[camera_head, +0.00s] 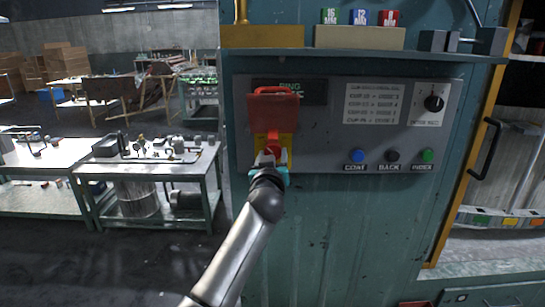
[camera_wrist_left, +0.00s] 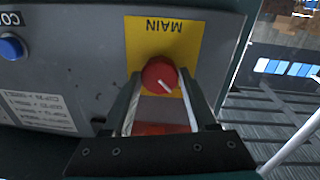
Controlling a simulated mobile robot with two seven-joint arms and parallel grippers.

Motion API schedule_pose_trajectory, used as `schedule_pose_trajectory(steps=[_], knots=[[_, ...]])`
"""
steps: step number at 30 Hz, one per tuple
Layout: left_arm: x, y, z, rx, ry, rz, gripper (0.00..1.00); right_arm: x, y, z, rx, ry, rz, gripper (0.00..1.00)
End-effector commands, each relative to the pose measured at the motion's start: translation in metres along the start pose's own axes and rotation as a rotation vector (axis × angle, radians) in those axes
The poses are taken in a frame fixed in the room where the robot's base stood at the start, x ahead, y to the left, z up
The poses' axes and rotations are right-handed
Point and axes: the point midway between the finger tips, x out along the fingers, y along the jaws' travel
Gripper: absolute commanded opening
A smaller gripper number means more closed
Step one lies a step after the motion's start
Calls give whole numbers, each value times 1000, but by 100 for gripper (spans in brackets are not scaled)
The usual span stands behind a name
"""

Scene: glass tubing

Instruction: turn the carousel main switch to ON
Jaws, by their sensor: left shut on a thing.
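The main switch is a round red knob (camera_wrist_left: 158,74) with a white pointer mark on a yellow plate (camera_wrist_left: 186,38) lettered MAIN. In the left wrist view the plate is upside down, and the mark points to the lower right of the picture. In the head view the knob (camera_head: 273,149) is partly hidden by my left gripper (camera_head: 269,160). A red cover (camera_head: 273,108) stands raised above the knob. In the left wrist view the fingers of my left gripper (camera_wrist_left: 160,92) sit on both sides of the knob, shut on it. My right gripper is out of view.
The grey panel (camera_head: 325,161) also carries a blue button (camera_head: 357,156), a dark button (camera_head: 392,156), a green button (camera_head: 427,156) and a black dial (camera_head: 434,103). A shelf (camera_head: 360,56) juts out above. Workbenches (camera_head: 150,167) stand to the left.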

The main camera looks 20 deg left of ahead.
Motion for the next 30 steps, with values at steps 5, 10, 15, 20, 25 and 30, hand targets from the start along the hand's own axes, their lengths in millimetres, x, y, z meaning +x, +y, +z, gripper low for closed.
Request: schedule_pose_trajectory(steps=[5,10,15,20,25,30], knots=[[0,0,0,2,-1,0,3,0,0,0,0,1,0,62],[0,0,0,33,-3,0,3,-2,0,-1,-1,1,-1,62],[0,0,-1,113,-8,-1,3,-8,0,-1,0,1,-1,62],[0,0,-1,236,-16,-3,3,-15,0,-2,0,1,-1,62],[0,0,-2,394,-26,-3,3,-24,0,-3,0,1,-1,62],[0,0,-2,556,-35,-5,3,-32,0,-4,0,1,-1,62]])
